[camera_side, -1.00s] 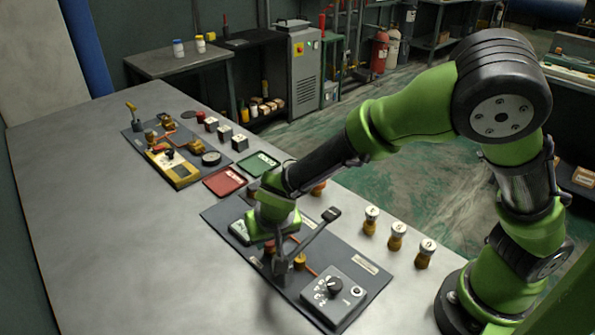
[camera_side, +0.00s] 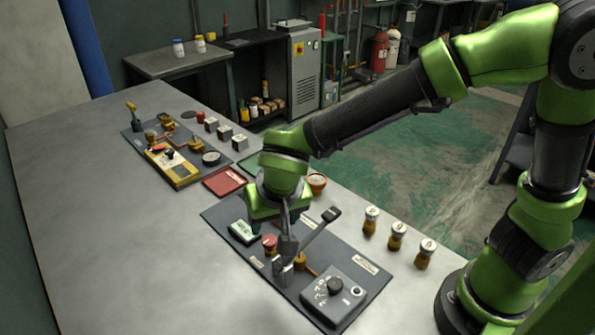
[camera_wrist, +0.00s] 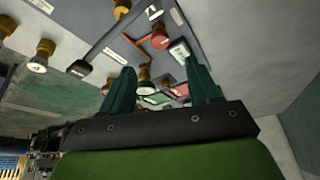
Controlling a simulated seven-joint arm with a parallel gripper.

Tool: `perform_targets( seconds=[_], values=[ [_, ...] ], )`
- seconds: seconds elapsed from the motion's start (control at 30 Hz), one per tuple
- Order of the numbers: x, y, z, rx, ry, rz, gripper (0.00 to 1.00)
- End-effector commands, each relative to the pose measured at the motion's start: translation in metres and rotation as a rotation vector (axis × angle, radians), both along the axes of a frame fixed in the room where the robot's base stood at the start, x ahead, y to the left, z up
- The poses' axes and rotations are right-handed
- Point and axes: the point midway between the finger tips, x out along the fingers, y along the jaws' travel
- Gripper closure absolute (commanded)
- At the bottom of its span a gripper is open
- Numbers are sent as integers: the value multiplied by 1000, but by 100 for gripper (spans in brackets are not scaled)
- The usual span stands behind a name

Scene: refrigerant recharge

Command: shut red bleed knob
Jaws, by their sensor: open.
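The red bleed knob (camera_side: 270,241) sits on the dark near panel (camera_side: 372,285), left of the grey valve with a long lever (camera_side: 318,228). A red knob on a brass fitting (camera_wrist: 160,39) also shows in the wrist view, beyond my fingertips. My gripper (camera_side: 277,219) hangs just above and slightly right of the red knob in the side view, apart from it. In the wrist view my gripper (camera_wrist: 160,68) has two teal fingers spread wide with nothing held between them. I cannot read the knob's turn position.
The lever's black end (camera_side: 331,213) sticks up right of my gripper. A green-screened meter (camera_side: 243,231) lies left of the knob, and a dial box (camera_side: 334,292) in front. Several white-capped brass pieces (camera_side: 397,236) stand at right. A red tray (camera_side: 224,181) lies behind. The table's left is clear.

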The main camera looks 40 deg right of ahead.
Motion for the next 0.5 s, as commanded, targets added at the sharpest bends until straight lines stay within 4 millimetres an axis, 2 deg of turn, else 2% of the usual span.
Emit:
perform_targets(
  seconds=[0.03, 0.2, 0.33, 0.5],
  values=[
    [-4, 3, 13, 6, -4, 2, 39],
    [-16, 7, 43, 3, -3, 1, 39],
    [-21, 10, 58, 1, -2, 1, 39],
    [-25, 10, 65, 0, -1, 0, 39]
  ],
)
